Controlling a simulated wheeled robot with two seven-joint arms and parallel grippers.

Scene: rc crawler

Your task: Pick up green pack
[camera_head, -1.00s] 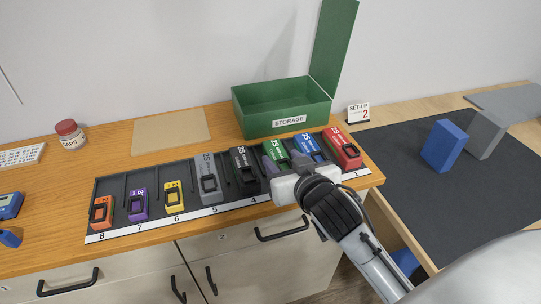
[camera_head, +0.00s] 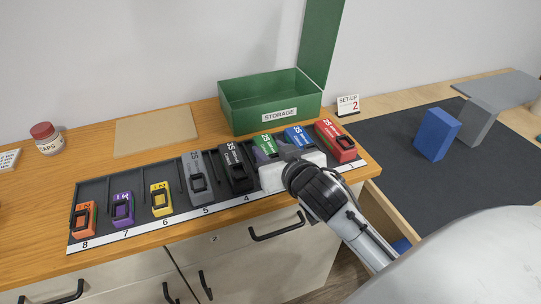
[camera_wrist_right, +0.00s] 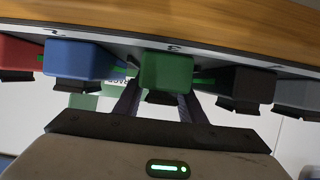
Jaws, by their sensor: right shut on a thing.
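The green pack (camera_head: 267,145) sits in slot 3 of the dark rack (camera_head: 101,215), between the black pack (camera_head: 237,167) and the blue pack (camera_head: 298,136). In the right wrist view the green pack (camera_wrist_right: 166,72) is in the middle, between the fingers. My right gripper (camera_head: 268,160) is shut on the green pack; in the head view its white body hides the pack's front part. The right gripper also shows in the wrist view (camera_wrist_right: 158,104). My left gripper is not in view.
A red pack (camera_head: 336,140) stands at the rack's right end. Grey, yellow (camera_head: 161,199), purple and orange packs stand to the left. A green STORAGE box (camera_head: 240,121) with its lid up stands behind. A dark mat (camera_head: 415,190) with a blue block (camera_head: 436,134) lies right.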

